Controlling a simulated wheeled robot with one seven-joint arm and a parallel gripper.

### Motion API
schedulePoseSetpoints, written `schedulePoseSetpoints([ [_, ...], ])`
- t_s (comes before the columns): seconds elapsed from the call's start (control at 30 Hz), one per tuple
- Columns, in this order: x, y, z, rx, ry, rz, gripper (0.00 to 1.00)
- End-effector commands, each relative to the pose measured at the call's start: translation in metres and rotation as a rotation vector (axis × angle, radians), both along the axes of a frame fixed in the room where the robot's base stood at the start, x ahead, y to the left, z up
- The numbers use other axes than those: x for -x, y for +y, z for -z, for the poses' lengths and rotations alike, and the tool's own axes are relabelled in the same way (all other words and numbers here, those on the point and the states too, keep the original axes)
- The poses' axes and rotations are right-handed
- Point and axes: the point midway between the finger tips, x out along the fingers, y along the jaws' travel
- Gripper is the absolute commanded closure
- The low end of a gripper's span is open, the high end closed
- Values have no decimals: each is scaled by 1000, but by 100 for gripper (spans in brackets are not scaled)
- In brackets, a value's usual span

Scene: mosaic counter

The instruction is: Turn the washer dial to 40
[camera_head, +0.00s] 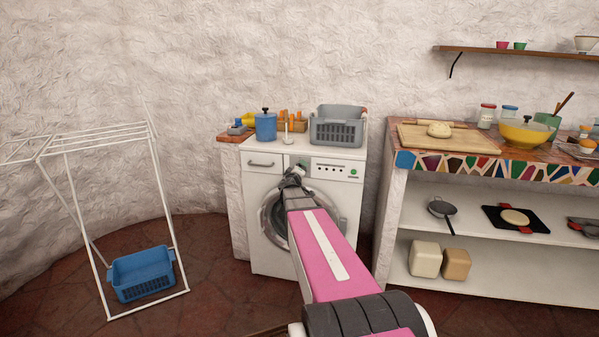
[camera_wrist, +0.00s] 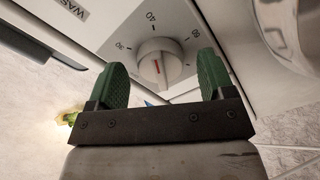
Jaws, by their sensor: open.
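The white washer (camera_head: 262,187) stands against the wall in the head view, with a round door and a top control panel. In the wrist view its round white dial (camera_wrist: 158,60) has a raised grip and a short red mark on the lower part of its face. Numbers ring the dial, with 40 (camera_wrist: 151,20) above it in the picture. The red mark is not at 40. My gripper (camera_wrist: 161,72) is open, with one green finger on each side of the dial and gaps visible between. In the head view my gripper (camera_head: 293,174) covers the dial.
A blue pot (camera_head: 265,127) and a grey basket (camera_head: 338,130) sit on the washer top. A mosaic-edged counter (camera_head: 500,166) with shelves stands to the right. A white drying rack (camera_head: 103,220) with a blue basket (camera_head: 142,273) stands left, with open floor between.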

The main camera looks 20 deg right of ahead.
Motion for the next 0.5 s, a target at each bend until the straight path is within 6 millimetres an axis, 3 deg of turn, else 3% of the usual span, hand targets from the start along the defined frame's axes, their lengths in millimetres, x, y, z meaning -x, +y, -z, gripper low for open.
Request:
schedulePoseSetpoints([
  [0.5, 75, 49, -1, -1, 0, 0, 25],
])
